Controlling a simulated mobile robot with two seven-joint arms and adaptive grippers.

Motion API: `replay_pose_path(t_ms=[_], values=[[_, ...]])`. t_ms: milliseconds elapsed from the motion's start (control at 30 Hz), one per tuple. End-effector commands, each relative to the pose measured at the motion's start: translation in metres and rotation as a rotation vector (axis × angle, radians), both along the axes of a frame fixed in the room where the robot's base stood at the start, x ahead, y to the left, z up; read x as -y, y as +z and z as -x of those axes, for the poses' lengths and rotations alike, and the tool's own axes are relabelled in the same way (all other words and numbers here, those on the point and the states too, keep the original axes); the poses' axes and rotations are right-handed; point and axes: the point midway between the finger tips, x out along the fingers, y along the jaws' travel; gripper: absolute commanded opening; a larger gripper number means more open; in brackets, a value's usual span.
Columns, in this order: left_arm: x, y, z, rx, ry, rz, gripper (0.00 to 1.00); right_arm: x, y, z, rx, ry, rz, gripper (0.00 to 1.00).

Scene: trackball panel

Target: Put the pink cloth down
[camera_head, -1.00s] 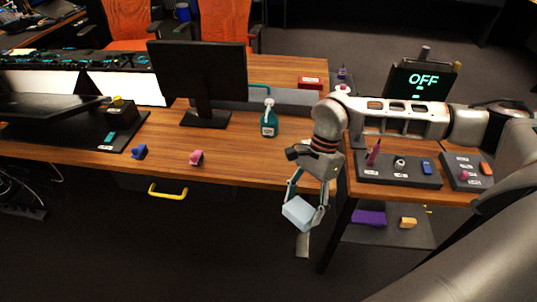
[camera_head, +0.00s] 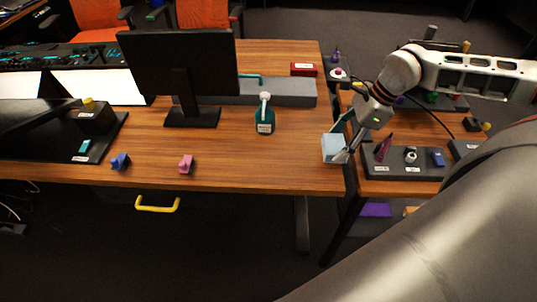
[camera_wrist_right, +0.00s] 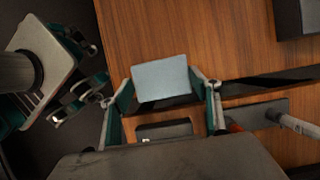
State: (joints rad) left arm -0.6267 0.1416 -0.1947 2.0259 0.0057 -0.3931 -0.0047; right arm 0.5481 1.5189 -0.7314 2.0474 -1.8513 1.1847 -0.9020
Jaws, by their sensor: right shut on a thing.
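My right gripper (camera_head: 345,140) is shut on a pale blue, flat block-like thing (camera_head: 333,149), at the right end of the wooden desk. In the right wrist view the thing (camera_wrist_right: 161,78) sits between the two fingers of the gripper (camera_wrist_right: 165,95), with wood behind it. I cannot tell whether it touches the desk. I see no pink cloth in the gripper. A small pink object (camera_head: 186,163) stands near the desk's front edge, well to the left of the gripper. My left gripper is not in view.
The wooden desk (camera_head: 235,172) has free room left of the held thing. A teal spray bottle (camera_head: 265,119), a monitor (camera_head: 180,65) and a small blue object (camera_head: 120,162) stand on it. A dark control panel (camera_head: 390,170) lies right of the gripper.

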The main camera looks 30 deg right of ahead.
Motion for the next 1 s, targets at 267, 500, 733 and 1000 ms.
replay_pose_path(t_ms=[267, 500, 733, 1000], values=[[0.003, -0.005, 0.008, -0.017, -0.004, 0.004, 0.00, -0.015, 0.000, -0.008, 0.002, 0.006, -0.006, 0.42], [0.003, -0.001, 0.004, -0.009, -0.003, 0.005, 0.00, -0.058, 0.001, -0.035, 0.002, 0.006, -0.007, 0.42], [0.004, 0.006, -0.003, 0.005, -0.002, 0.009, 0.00, -0.102, 0.002, -0.062, 0.004, 0.006, -0.006, 0.42], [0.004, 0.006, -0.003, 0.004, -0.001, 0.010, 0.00, -0.136, 0.000, -0.083, -0.001, 0.003, -0.001, 0.42]])
